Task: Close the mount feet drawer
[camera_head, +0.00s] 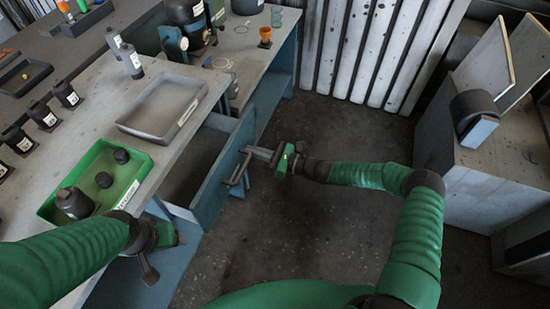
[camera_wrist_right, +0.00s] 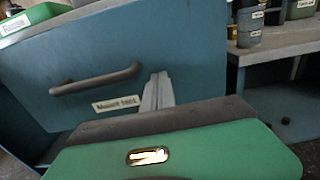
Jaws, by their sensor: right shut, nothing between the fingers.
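The mount feet drawer (camera_head: 215,180) is pulled out from under the workbench, and its grey inside shows behind the blue front. In the right wrist view the drawer front (camera_wrist_right: 185,50) has a dark bar handle (camera_wrist_right: 95,80) and a label reading "Mount feet" (camera_wrist_right: 116,104). My right gripper (camera_head: 248,153) is shut and empty, pointing at the drawer front beside the handle. Its fingers (camera_wrist_right: 158,88) show right of the handle; I cannot tell whether they touch the front. My left gripper (camera_head: 148,270) hangs by the bench's front edge; its jaw opening is unclear.
A grey tray (camera_head: 188,126) and a green bin (camera_head: 128,190) with dark parts stand on the bench above the drawer. Several dark labelled parts stand farther left. A cabinet (camera_head: 490,180) stands at the right. The floor (camera_head: 330,130) between is clear.

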